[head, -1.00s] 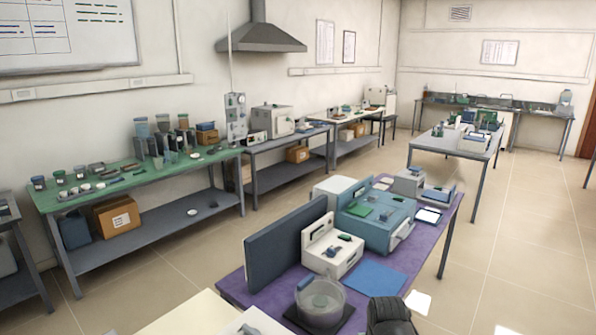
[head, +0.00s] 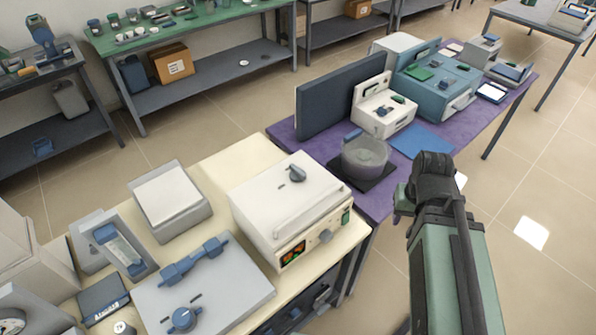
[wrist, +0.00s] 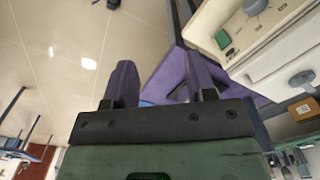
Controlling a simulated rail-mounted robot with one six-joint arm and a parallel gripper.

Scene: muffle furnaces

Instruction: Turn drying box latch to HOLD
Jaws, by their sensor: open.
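A white box (head: 285,203) with a lit display, a dial and a green switch on its front stands on the cream bench. A dark grey turning handle (head: 297,173) sits on its top; no label is readable, and I cannot tell for sure that this is the drying box latch. In the wrist view the box (wrist: 285,45) shows at upper right, with the grey handle (wrist: 302,80) at the right. My gripper (wrist: 160,75) is open and empty, its fingers apart from the box. In the head view my arm is right of the box; its fingertips cannot be made out.
A grey panel (head: 245,284) with a blue bar handle and blue knob lies left of the white box. Open floor lies right of the benches.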

